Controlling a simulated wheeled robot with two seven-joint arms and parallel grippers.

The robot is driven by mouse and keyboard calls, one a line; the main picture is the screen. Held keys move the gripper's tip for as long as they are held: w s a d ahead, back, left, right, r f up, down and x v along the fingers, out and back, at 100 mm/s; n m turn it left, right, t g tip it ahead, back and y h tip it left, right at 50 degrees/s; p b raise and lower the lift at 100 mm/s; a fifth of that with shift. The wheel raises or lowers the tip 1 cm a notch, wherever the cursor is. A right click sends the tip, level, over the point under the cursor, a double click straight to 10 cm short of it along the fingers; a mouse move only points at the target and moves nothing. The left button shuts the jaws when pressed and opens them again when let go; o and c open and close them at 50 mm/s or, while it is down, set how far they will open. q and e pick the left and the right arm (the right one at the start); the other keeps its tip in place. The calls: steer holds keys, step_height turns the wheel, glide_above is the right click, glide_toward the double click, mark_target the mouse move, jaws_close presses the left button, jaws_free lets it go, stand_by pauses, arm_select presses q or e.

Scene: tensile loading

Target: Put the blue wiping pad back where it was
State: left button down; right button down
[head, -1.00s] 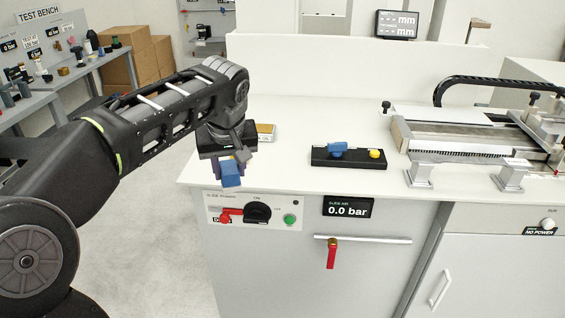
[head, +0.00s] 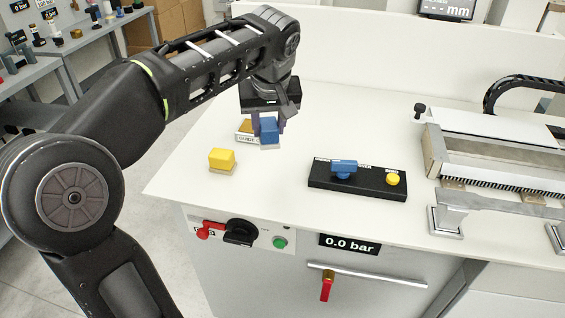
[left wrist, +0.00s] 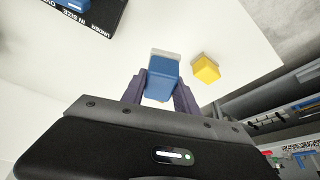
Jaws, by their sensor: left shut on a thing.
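My left gripper (head: 268,124) is shut on the blue wiping pad (head: 268,131), a small blue block with a pale underside. In the head view it is over the left part of the white bench top, in front of a small labelled block (head: 244,130) that it partly hides. In the left wrist view the blue pad (left wrist: 163,72) sits between the two fingers (left wrist: 160,90). A yellow pad (head: 222,159) of similar shape lies on the bench to the left and nearer. I cannot tell how high the blue pad is. My right gripper is not in view.
A metal slide machine (head: 500,165) is at the right. The bench's front edge carries a red lever and a switch. Bare white top lies between the yellow pad and the holder.

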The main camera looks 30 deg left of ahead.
arm_select(q)
steer(key=shift+s, duration=0.2)
steer(key=shift+f, duration=3.1)
steer(key=shift+f, duration=0.1)
steer(key=shift+f, duration=1.8)
steer(key=shift+f, duration=0.15)
steer(key=c, duration=0.9)
jaws_free()
